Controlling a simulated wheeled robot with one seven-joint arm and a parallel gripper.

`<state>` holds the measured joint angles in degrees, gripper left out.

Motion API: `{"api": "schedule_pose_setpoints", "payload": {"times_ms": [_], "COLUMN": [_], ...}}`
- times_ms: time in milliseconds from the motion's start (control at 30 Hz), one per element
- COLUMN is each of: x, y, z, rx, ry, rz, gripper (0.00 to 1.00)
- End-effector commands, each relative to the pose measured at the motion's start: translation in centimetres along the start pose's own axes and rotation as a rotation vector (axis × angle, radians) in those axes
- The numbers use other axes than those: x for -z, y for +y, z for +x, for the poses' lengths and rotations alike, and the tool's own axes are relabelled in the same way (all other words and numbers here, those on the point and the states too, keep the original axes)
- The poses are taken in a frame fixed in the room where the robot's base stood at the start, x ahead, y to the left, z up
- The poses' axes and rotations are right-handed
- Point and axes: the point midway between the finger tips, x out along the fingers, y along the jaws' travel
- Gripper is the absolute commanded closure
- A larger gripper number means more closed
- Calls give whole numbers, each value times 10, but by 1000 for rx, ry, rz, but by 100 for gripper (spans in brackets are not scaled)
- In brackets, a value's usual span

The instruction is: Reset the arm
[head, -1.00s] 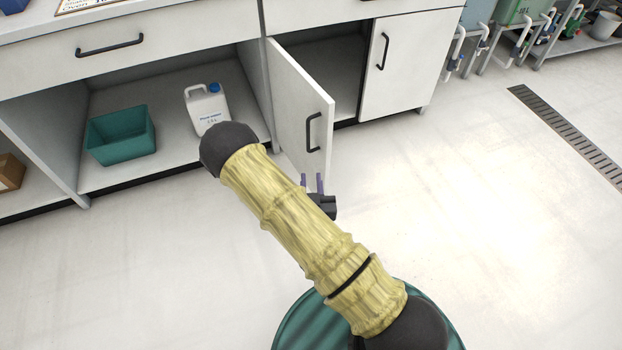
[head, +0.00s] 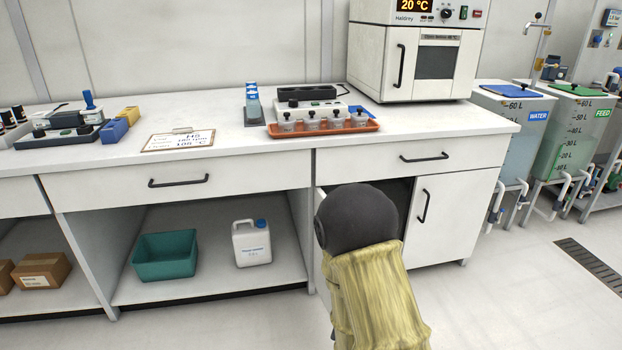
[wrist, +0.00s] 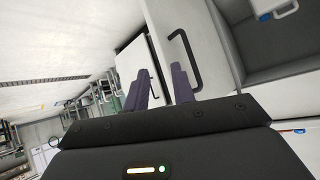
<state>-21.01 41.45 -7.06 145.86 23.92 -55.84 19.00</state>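My arm, in a yellow sleeve with a dark joint, stands at the lower middle of the head view and hides my gripper there. In the wrist view my gripper (wrist: 160,88) shows two dark purple fingers set apart with nothing between them. Beyond the fingers is a white panel with a black handle (wrist: 186,60); it looks like the open cabinet door. I cannot tell the exact gap between fingers and handle. In the head view the arm covers most of that open door.
The long white bench (head: 230,155) runs across the view, with an orange tray (head: 325,128) of small pots and an oven (head: 415,55) on it. Below are a teal bin (head: 165,256) and a white jug (head: 251,246). Water and feed tanks stand right. Open floor lies at the right front.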

Motion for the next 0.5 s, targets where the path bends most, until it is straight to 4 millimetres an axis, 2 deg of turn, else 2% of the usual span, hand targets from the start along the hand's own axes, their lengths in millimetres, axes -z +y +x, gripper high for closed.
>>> {"api": "schedule_pose_setpoints", "payload": {"times_ms": [33,267,500], "x": [11,30,48], "y": [-1,2,16], "z": [-10,-55,-118], "rx": [7,46,85], "ry": [-43,-263,-459], "rz": [5,-52,-177], "gripper": [75,75,75]}}
